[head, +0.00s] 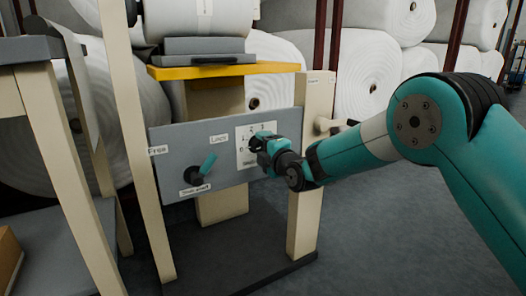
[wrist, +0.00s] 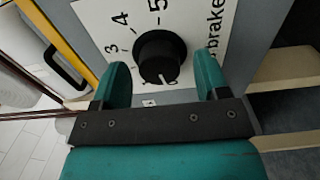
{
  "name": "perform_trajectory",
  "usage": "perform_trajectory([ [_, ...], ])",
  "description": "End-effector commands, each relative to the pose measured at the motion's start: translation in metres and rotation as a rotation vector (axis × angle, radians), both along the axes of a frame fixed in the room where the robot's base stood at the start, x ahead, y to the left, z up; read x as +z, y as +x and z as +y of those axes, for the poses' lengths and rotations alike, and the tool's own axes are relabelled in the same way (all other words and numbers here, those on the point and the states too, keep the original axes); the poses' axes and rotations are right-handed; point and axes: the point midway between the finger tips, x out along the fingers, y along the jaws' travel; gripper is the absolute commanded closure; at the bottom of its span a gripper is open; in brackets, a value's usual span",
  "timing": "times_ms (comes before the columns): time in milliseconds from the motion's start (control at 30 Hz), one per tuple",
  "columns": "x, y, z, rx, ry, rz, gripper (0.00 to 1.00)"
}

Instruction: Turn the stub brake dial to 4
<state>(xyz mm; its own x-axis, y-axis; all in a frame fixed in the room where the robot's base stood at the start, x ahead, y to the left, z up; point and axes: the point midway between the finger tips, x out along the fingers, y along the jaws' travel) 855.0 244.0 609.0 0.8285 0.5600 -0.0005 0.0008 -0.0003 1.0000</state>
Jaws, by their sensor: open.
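The stub brake dial (wrist: 160,55) is a round black knob on a white scale plate (wrist: 95,15), fixed to a grey panel (head: 225,177). In the wrist view 3, 4 and 5 show on the scale and "brake" along one side. A pale pointer mark on the knob faces the picture's bottom, away from the 4. My gripper (wrist: 162,70) is open, with one teal finger on each side of the knob; I cannot tell if they touch it. In the head view my gripper (head: 262,145) covers the dial and part of the plate (head: 242,158).
A teal lever (head: 208,163) with labels Lock and Free sits left of the dial on the same panel. Cream posts (head: 308,180) flank the panel. A yellow shelf (head: 225,70) is above. Large white wadding rolls (head: 375,85) stand behind. The floor at right is clear.

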Motion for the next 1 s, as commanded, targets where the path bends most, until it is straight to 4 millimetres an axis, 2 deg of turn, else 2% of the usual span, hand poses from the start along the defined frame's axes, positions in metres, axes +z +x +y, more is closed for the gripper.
perform_trajectory([
  [333, 0.0006, 0.0032, 0.0022, 0.0, 0.0, -0.001, 0.32],
  [367, 0.0006, 0.0032, 0.0022, 0.0, 0.0, -0.001, 0.36],
  [500, 0.0006, 0.0031, 0.0021, 0.0, -0.001, -0.001, 0.69],
  [567, 0.0006, 0.0031, 0.0021, 0.0, -0.001, -0.001, 0.81],
  [1000, 0.001, 0.003, 0.002, 0.0, 0.068, 0.046, 0.81],
])
